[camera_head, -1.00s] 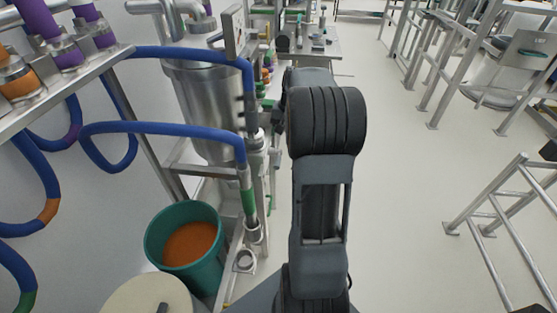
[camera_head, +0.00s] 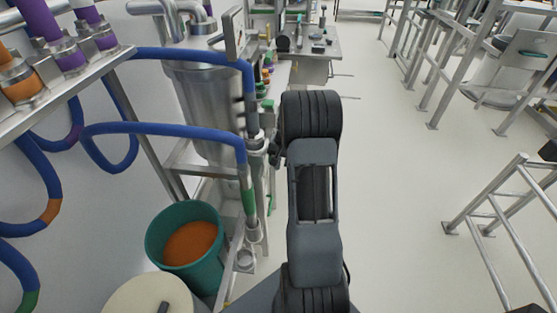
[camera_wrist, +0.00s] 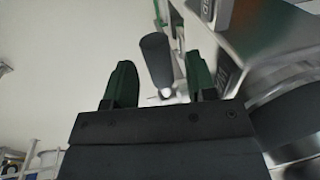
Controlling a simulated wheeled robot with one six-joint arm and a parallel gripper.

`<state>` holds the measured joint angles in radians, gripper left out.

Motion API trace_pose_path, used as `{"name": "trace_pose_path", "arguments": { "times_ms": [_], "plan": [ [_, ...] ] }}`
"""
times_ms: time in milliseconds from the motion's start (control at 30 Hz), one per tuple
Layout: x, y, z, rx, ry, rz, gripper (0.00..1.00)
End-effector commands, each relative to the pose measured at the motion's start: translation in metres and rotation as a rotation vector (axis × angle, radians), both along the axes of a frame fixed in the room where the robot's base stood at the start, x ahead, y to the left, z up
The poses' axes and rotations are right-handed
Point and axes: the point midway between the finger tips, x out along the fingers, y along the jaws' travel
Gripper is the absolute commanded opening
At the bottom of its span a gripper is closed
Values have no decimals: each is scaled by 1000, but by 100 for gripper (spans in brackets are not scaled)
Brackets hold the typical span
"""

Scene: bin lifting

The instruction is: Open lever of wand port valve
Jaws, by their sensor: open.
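In the wrist view my gripper (camera_wrist: 160,62) is open, with one green finger on each side of the picture's middle. A dark grey rounded handle (camera_wrist: 156,58), which looks like the valve lever, shows between the fingers, nearer the right one. Its lower end meets a pale metal part. I cannot tell whether a finger touches it. In the head view my arm stands upright right of the steel vessel, and only a dark bit of its end shows beside the vertical pipe fittings (camera_head: 254,142). The lever cannot be made out there.
A steel vessel (camera_head: 208,105) stands at left, with blue hoses (camera_head: 165,129) in front. A green bin (camera_head: 205,270) of orange material and a beige drum (camera_head: 140,295) stand below. A metal surface (camera_wrist: 265,35) is close at right in the wrist view. Floor at right is clear up to metal railings (camera_head: 500,210).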

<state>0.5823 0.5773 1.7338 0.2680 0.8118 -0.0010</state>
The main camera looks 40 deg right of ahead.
Motion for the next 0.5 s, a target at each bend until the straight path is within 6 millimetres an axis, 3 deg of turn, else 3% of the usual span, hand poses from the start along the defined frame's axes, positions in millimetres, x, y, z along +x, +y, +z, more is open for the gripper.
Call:
{"name": "trace_pose_path", "arguments": {
  "times_ms": [367,500],
  "plan": [
    [0,1,-5,1,1,0,51],
    [0,1,-4,1,1,0,40]
  ]
}}
